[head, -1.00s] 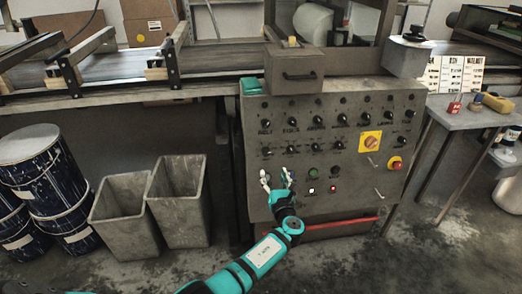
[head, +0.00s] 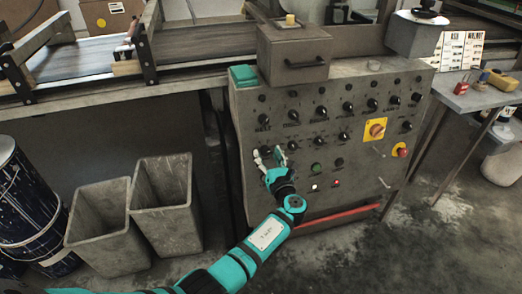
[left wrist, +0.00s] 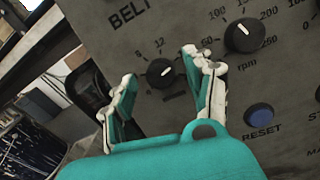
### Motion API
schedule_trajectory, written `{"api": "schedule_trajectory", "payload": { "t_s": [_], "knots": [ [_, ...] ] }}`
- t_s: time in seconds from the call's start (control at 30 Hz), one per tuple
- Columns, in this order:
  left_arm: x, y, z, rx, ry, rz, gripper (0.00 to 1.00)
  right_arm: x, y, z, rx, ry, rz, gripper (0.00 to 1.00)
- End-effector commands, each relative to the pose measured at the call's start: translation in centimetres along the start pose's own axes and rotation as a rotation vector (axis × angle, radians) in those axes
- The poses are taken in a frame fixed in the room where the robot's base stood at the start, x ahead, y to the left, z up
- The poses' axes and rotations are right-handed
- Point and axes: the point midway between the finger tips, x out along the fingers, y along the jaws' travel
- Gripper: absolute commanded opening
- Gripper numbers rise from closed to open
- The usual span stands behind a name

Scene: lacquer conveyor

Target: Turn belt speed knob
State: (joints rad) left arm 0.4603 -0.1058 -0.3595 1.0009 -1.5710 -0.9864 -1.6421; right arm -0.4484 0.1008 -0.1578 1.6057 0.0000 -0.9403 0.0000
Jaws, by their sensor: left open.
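My left gripper (head: 269,157) is in front of the left side of the grey control panel (head: 350,185). In the left wrist view its pale-tipped fingers (left wrist: 160,72) are spread. My right gripper is not in view.
A larger rpm knob (left wrist: 242,36) sits right of the fingers, with a blue RESET button (left wrist: 259,116) below it. A yellow-plated switch (head: 376,130) and a red stop button (head: 400,150) are farther right. Two grey bins (head: 165,205) stand left of the panel.

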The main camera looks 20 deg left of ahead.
Motion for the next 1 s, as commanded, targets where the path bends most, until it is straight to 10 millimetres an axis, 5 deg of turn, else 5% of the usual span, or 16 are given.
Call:
{"api": "schedule_trajectory", "payload": {
  "t_s": [0.37,0.8,1.0],
  "knots": [
    [-0.17,-0.19,0.07,0.000,0.000,0.000,0.54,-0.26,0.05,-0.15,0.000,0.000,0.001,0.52],
    [-0.16,-0.17,0.04,0.000,0.000,0.000,0.00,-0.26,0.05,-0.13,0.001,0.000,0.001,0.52],
    [-0.16,-0.19,0.00,-0.013,0.001,0.002,0.00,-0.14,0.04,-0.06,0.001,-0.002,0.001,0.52]
  ]
}}
